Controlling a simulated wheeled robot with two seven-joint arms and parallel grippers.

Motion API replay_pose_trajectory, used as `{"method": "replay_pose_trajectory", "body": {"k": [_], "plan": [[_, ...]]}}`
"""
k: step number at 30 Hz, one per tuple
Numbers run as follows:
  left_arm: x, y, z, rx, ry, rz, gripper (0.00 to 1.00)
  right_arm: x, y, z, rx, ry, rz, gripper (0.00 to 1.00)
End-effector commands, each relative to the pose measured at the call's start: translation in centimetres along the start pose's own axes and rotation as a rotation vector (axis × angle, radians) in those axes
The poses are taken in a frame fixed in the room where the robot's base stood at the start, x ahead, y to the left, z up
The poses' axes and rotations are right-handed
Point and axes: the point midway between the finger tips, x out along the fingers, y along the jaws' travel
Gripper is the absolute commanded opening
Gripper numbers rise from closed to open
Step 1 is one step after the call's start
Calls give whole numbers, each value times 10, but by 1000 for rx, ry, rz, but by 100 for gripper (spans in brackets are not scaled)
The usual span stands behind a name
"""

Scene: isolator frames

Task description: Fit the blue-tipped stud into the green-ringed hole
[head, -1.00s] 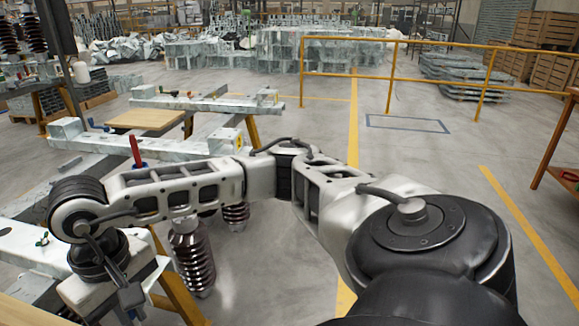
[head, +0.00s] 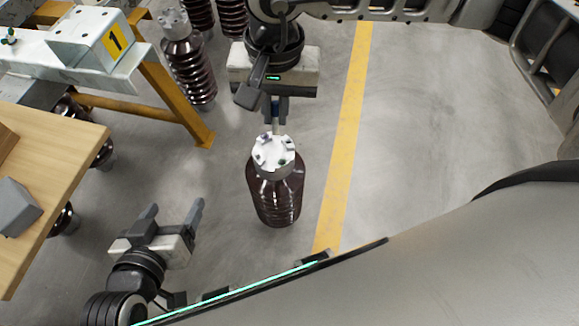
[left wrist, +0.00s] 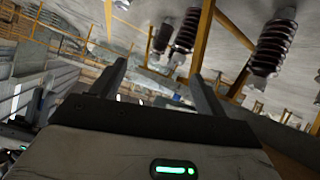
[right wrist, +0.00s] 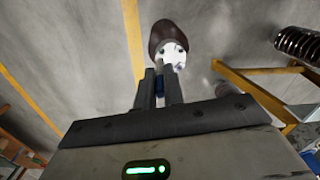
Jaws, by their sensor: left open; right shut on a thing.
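My right gripper (head: 276,112) is shut on a thin stud (head: 276,127), upright above the flange. Blue shows between the fingers and a pale grey shaft sticks out below. The right wrist view shows the stud (right wrist: 160,68) between the fingers too. The white round flange (head: 272,150) caps a dark brown ribbed insulator (head: 276,200) on the floor. It has several holes or studs; a dark green mark, apparently the green-ringed hole (head: 283,162), lies towards its near right. I cannot tell whether the stud touches the flange. My left gripper (head: 174,207) is open and empty, left of the insulator.
A wooden-topped table (head: 60,165) with a grey block (head: 17,207) stands at the left. A steel beam with a block marked 1 (head: 90,42) rests on a yellow trestle (head: 165,90). More insulators (head: 188,70) stand behind. The floor right of the yellow line is clear.

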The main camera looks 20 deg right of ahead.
Motion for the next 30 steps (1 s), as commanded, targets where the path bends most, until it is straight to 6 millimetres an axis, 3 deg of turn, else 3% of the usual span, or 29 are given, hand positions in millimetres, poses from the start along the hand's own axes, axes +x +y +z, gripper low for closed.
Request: {"method": "replay_pose_trajectory", "body": {"k": [1, 3, 9, 13, 17, 26, 30], "plan": [[20, -2, 26, 5, 7, 19, 74, 39, -11, 13, 69, 4, 0, 0], [30, 0, 36, 8, 13, 38, 74, 62, -21, 29, 182, 6, 4, 0], [47, 6, 55, 14, 23, 78, 74, 106, -35, 61, 420, 19, 21, 0], [50, 7, 56, 15, 27, 89, 74, 116, -36, 65, 494, 25, 27, 0], [49, 9, 54, 16, 37, 93, 74, 124, -30, 48, 518, 27, 30, 0], [47, 12, 49, 18, 85, 107, 74, 156, -7, -24, 517, 27, 29, 0], [46, 15, 46, 19, 118, 118, 74, 184, 0, -42, 513, 25, 29, 0]]}}
